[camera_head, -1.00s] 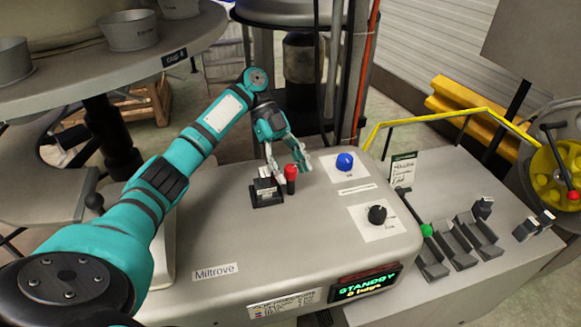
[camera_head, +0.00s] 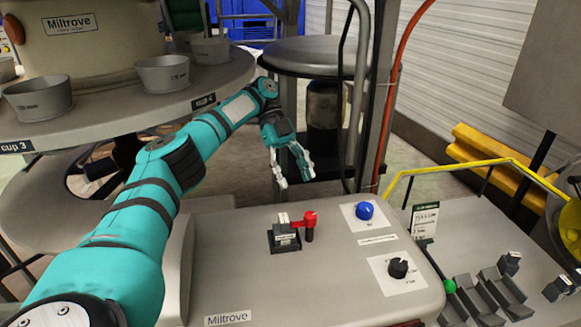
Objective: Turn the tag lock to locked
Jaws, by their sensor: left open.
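The tag lock is likely the small black block with a pale label (camera_head: 285,238) on top of the grey machine. A red lever (camera_head: 309,220) sticks out from its upper part to the right and ends in an upright red and dark handle. The label's writing is too small to read. My left gripper (camera_head: 295,180) is open and empty, fingers pointing down. In the picture it is above the lock, near the machine's back edge, and apart from the lever. My right gripper is not in view.
The grey machine top (camera_head: 220,260) also carries a blue knob (camera_head: 364,210) and a black knob (camera_head: 398,268). A round table with cups (camera_head: 162,77) stands at the left. A column and an orange cable (camera_head: 392,110) rise behind. Black cradles (camera_head: 480,297) lie at the right.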

